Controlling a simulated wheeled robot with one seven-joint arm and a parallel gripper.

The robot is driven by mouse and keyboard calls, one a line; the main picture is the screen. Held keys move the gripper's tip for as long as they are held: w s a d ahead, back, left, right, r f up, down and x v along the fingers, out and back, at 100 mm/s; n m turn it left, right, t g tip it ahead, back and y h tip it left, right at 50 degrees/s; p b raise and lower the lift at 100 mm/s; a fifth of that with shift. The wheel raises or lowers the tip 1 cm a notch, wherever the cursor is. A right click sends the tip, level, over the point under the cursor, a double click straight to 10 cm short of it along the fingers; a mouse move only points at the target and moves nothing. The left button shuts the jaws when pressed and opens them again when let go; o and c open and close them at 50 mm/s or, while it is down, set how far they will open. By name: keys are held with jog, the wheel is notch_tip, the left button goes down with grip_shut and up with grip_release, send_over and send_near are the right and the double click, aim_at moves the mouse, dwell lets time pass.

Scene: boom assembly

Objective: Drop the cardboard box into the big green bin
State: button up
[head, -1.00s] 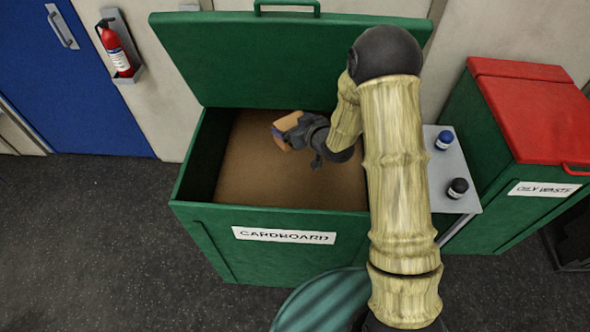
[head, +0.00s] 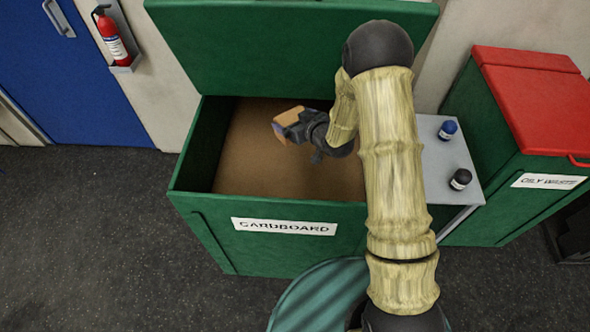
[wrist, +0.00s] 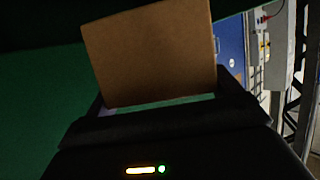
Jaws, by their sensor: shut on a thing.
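The big green bin (head: 205,222) stands open in the head view, with its lid (head: 290,50) tilted up at the back and a "CARDBOARD" label (head: 284,227) on its front. Brown material shows inside it. My gripper (head: 287,129) is over the bin's opening, shut on the small brown cardboard box (head: 288,120). In the wrist view the box (wrist: 150,52) sticks up beyond the jaws, slightly tilted. My arm covers the bin's right side.
A green bin with a red lid (head: 535,100), labelled "OILY WASTE", stands at the right. A grey side table (head: 432,155) between the bins carries a blue-capped bottle (head: 447,130) and a black bottle (head: 460,179). A fire extinguisher (head: 112,38) hangs on the wall.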

jog(key=shift+f+b, duration=0.3)
jog(key=shift+f, duration=0.8)
jog(key=o, duration=0.7)
jog(key=shift+b+v, duration=3.65)
jog(key=shift+v, duration=5.05)
jog(key=shift+d, duration=0.1)
